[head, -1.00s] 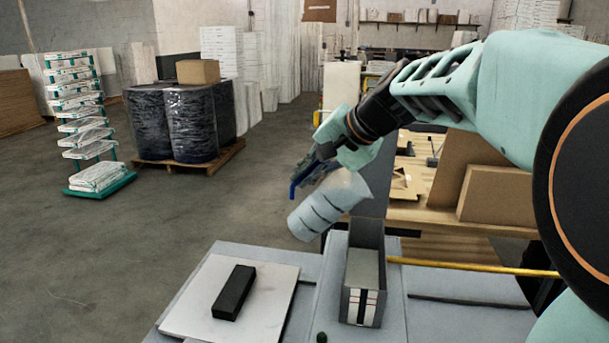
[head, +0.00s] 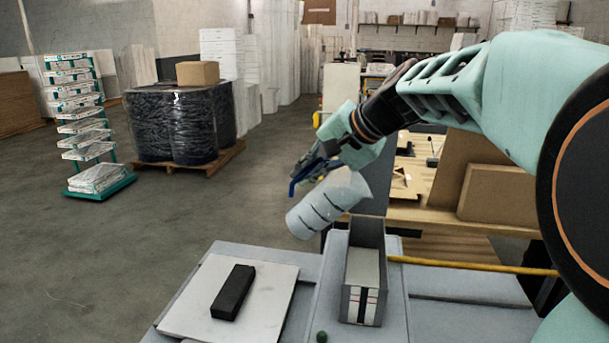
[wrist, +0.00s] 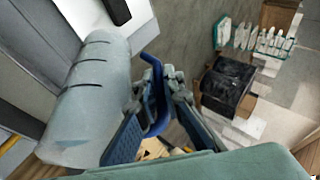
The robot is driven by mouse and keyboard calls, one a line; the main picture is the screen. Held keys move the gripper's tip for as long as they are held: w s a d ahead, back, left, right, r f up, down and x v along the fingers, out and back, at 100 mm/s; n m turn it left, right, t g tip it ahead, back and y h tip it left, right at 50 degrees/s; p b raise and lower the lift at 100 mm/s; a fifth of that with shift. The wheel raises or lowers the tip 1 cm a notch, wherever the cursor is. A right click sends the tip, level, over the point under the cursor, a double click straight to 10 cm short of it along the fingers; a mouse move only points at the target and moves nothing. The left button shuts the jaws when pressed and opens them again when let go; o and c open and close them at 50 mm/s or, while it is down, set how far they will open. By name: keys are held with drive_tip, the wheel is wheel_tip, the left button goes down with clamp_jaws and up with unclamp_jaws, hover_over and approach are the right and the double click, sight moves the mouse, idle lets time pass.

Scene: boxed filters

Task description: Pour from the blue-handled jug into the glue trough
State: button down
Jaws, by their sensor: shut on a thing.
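The jug (head: 328,204) is pale grey-green with dark bands and a blue handle (head: 305,175). My gripper (head: 318,168) is shut on the blue handle and holds the jug in the air, strongly tilted. In the head view its wide mouth end is at the upper right, towards the trough, and its base at the lower left. The glue trough (head: 363,302) is a long grey open box on the bench, below and right of the jug. Its inside looks pale grey. In the wrist view the jug (wrist: 88,100) lies left of my gripper (wrist: 155,85). No stream of liquid shows.
A black block (head: 233,293) lies on a pale board (head: 185,318) at the bench's left. A small dark green ball (head: 321,337) is near the front edge. A yellow bar (head: 475,266) runs right of the trough. Cardboard (head: 497,196) stands behind.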

drive_tip(key=shift+d+r+t+y+b, duration=0.15)
drive_tip(key=shift+y+b, duration=0.3)
drive_tip(key=shift+b, duration=0.7)
drive_tip(key=shift+d+t+y+b, duration=0.25)
drive_tip(key=shift+y+b, duration=0.2)
drive_tip(key=shift+b, duration=0.65)
idle(1.2)
drive_tip(key=shift+s+d+f+m+t+y+b, duration=0.1)
drive_tip(key=shift+d+f+m+t+y+b, duration=0.25)
drive_tip(key=shift+b, duration=1.15)
drive_tip(key=shift+s+d+m+t+y+b, duration=0.15)
drive_tip(key=shift+d+y+b, duration=0.3)
drive_tip(key=shift+b, duration=1.05)
idle(1.5)
